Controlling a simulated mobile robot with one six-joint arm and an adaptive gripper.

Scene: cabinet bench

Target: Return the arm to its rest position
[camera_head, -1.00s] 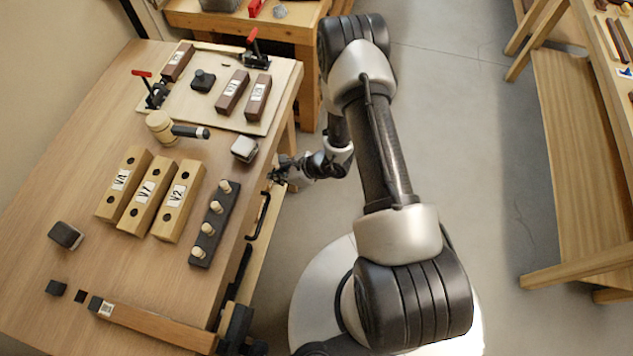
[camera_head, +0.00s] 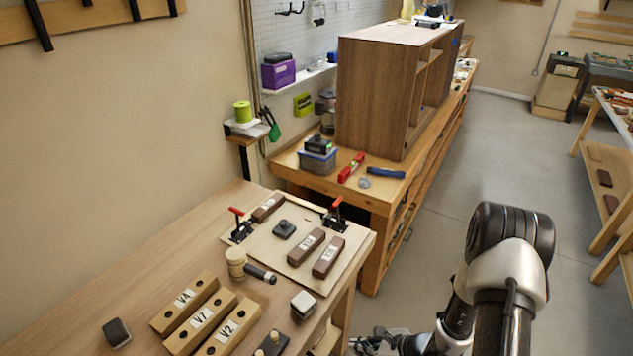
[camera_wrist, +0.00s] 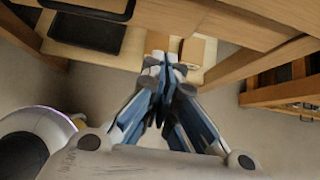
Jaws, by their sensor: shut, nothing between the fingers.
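My gripper (camera_wrist: 163,68) points forward in the wrist view, its fingers together with nothing between them. In the head view my gripper (camera_head: 368,342) shows only in part at the bottom edge, low beside the right side of the near bench (camera_head: 120,255). My arm (camera_head: 505,275) rises at the lower right and bends down towards the gripper. The gripper is apart from the objects on the bench top.
The bench carries wooden blocks (camera_head: 203,318), a mallet (camera_head: 237,263) and a clamp board (camera_head: 270,244). A cabinet (camera_head: 378,95) stands on the bench behind. Open floor (camera_head: 430,210) lies right of the benches. In the wrist view, wooden bench parts (camera_wrist: 235,22) are close above and ahead.

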